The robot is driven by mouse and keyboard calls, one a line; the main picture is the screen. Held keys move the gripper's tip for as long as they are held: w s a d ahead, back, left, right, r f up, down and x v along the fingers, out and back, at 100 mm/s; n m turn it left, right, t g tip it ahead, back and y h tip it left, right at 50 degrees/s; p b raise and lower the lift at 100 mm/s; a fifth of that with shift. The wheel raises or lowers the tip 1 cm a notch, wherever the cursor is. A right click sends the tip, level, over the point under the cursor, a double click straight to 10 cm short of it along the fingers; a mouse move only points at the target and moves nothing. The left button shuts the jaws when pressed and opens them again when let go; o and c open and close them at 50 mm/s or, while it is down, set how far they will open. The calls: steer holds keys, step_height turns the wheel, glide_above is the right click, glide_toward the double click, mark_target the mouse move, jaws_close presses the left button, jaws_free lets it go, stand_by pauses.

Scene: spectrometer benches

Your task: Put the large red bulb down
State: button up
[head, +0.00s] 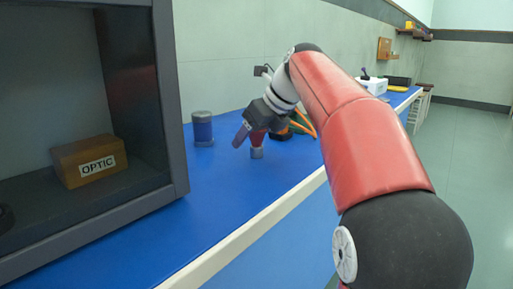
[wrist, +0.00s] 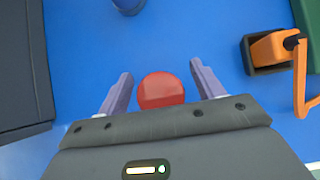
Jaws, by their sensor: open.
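The large red bulb (head: 257,139) stands upright on the blue bench top, with its grey base downward, as the head view shows. In the wrist view its round red top (wrist: 160,90) lies between the two purple fingers, with blue showing on both sides. My gripper (head: 246,135) is open around the bulb, and in the wrist view its fingers (wrist: 161,78) stand apart from it. In the head view a finger and the gripper body partly hide the bulb.
A blue cylinder with grey ends (head: 203,129) stands to the left. A dark cabinet (head: 178,100) holding an OPTIC box (head: 89,161) stands at the left. An orange device (wrist: 272,48) is close at the right. The blue bench (head: 225,190) is clear in front.

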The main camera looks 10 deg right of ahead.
steer(key=shift+c, duration=0.4)
steer(key=shift+r, duration=0.1)
steer(key=c, duration=1.1)
